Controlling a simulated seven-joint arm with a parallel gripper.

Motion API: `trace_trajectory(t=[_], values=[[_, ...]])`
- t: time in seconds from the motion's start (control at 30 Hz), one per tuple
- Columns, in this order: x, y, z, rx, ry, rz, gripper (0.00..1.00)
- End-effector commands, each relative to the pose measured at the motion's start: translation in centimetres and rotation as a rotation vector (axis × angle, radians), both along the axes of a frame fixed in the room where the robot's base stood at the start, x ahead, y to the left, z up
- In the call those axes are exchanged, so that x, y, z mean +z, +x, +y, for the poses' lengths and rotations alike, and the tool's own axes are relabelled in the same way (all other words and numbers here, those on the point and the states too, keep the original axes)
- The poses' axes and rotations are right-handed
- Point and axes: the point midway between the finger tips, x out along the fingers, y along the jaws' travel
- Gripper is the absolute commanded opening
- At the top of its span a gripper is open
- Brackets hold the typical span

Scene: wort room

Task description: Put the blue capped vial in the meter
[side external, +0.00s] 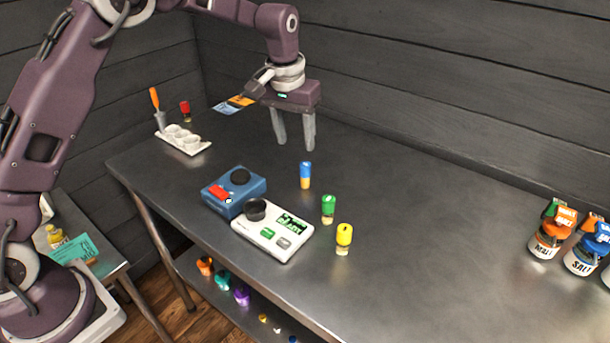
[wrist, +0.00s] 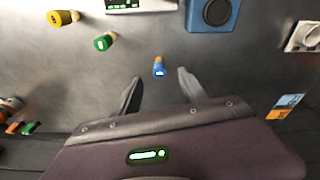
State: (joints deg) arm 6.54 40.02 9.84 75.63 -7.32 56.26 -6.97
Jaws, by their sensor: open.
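The blue capped vial (side external: 305,175) stands upright on the steel table, with an amber body under its blue cap. In the wrist view the vial (wrist: 159,67) lies ahead of and between my fingertips, apart from both. My gripper (side external: 296,146) is open and empty above the table, a little behind and left of the vial; its two fingers also show in the wrist view (wrist: 158,80). Two devices stand side by side: a white meter (side external: 272,232) with a black round top, a green display and buttons, and a blue box (side external: 234,190) with a black round part and a red label.
A green capped vial (side external: 328,209) and a yellow capped vial (side external: 344,238) stand right of the devices.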

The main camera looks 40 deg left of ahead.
Motion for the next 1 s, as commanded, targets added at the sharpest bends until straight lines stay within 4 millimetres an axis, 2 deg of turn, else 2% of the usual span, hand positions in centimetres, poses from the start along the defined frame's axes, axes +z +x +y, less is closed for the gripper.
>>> trace_trajectory(t=[0.03, 0.1, 0.37, 0.5, 0.63, 0.83, 1.0], values=[[-2.0, 1.0, -0.1, 0.001, 0.009, 0.017, 0.5], [-3.8, 1.9, -0.2, 0.004, 0.015, 0.029, 0.5], [-7.5, 2.7, -0.2, 0.004, 0.018, 0.035, 0.5], [-10.2, 3.2, -0.1, 0.004, 0.018, 0.036, 0.5], [-11.5, 3.4, -0.1, 0.004, 0.018, 0.034, 0.5], [-11.5, 3.4, -0.1, 0.004, 0.018, 0.032, 0.5], [-11.5, 3.4, -0.1, 0.004, 0.018, 0.033, 0.17]])
